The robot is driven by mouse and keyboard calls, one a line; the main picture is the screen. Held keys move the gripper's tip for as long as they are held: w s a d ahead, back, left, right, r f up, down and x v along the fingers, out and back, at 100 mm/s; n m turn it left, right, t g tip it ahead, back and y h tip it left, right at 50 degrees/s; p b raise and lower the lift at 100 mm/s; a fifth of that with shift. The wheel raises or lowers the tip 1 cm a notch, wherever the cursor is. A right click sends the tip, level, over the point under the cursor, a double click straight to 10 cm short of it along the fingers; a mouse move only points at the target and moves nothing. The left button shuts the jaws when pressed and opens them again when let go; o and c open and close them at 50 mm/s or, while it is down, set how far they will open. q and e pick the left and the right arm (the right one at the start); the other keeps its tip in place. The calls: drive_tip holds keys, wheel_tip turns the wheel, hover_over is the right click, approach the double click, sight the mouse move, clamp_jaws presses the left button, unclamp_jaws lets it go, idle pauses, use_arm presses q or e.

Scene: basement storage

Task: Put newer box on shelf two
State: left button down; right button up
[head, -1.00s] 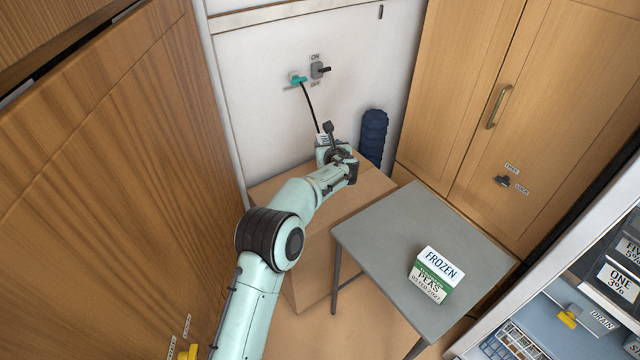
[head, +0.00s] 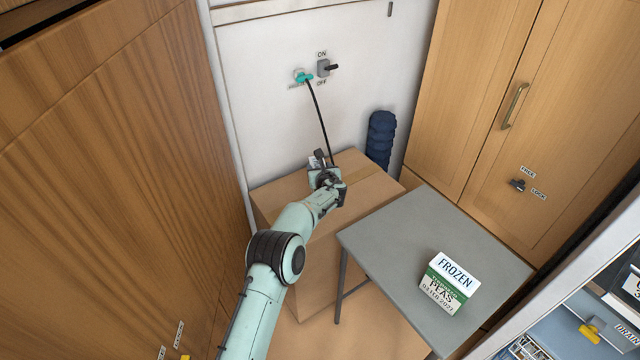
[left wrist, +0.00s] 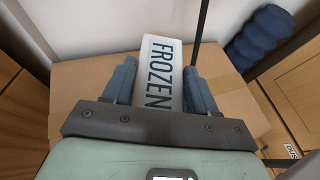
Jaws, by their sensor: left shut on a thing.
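My left gripper (head: 322,168) is shut on a white box (left wrist: 160,72) marked FROZEN, above the large cardboard box by the wall. In the left wrist view the held box sits between the two fingers (left wrist: 156,88). Its date is hidden, and only a small part of it shows in the head view. Another FROZEN PEAS box (head: 447,283), white and green with a date that seems to read 03 FEB 2022, lies on the grey table (head: 400,230). An open white-framed unit (head: 545,310) is partly in view at lower right. My right gripper is not in view.
The cardboard box (head: 365,200) stands against the wall. A black cable (head: 322,125) runs from a teal plug (head: 303,76) down behind my gripper. A dark blue roll (head: 380,138) stands beside it. Wooden cabinets flank both sides. Much of the grey tabletop is clear.

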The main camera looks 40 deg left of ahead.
use_arm(q)
drive_tip(key=shift+f+b, duration=0.35)
drive_tip(key=shift+f, duration=2)
drive_tip(key=shift+f, duration=0.25)
drive_tip(key=shift+c, duration=1.6)
unclamp_jaws()
